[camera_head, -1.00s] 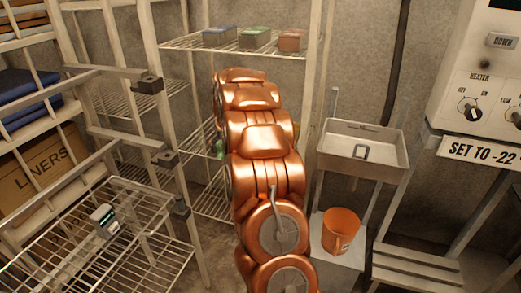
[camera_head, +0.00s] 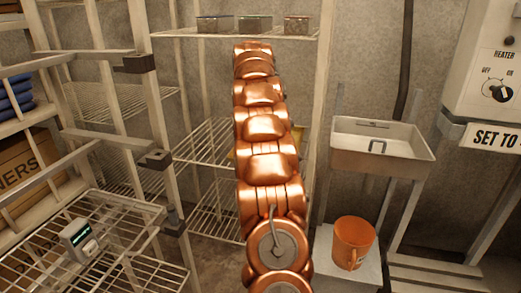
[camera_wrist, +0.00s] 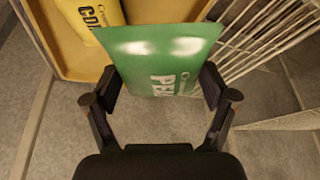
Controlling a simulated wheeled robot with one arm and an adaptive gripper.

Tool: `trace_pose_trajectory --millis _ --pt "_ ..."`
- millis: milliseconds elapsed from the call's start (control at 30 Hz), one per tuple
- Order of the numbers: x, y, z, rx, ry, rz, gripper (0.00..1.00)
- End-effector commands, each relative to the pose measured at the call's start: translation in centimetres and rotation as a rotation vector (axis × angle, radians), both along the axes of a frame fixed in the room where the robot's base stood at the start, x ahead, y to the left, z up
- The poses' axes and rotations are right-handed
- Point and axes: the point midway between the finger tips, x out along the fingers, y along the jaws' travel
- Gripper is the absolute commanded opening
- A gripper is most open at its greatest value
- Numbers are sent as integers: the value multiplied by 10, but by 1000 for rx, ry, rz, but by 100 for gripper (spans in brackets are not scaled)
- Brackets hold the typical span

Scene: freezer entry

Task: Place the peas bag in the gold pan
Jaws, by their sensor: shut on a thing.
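The green peas bag (camera_wrist: 162,55) is held between the two fingers of my gripper (camera_wrist: 160,85) in the wrist view. The bag's far part overlaps the gold pan (camera_wrist: 68,62) in that view, and its near part shows over the grey floor. I cannot tell its height above the pan. In the head view my copper arm hides my gripper, the bag and most of the pan. A sliver of the pan (camera_head: 298,132) shows on the middle shelf beside my arm.
A yellow corn bag (camera_wrist: 92,14) lies in the pan's upper left. Wire shelving (camera_head: 205,140) surrounds the pan, with small boxes (camera_head: 255,24) on the top shelf. A sink (camera_head: 383,146) and an orange bucket (camera_head: 353,242) stand to the right.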

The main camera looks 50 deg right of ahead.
Motion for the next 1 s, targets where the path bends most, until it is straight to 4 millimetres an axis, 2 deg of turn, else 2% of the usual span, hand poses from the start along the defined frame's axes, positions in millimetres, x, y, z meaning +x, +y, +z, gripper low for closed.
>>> trace_pose_trajectory --millis 167,400,667,900,1000 --pt "1 3 -16 3 4 4 35" --pt "1 3 -51 2 5 5 35" --pt "1 2 -68 1 2 3 35" --pt "0 2 -97 2 2 1 35" --pt "1 2 -98 1 1 2 35"
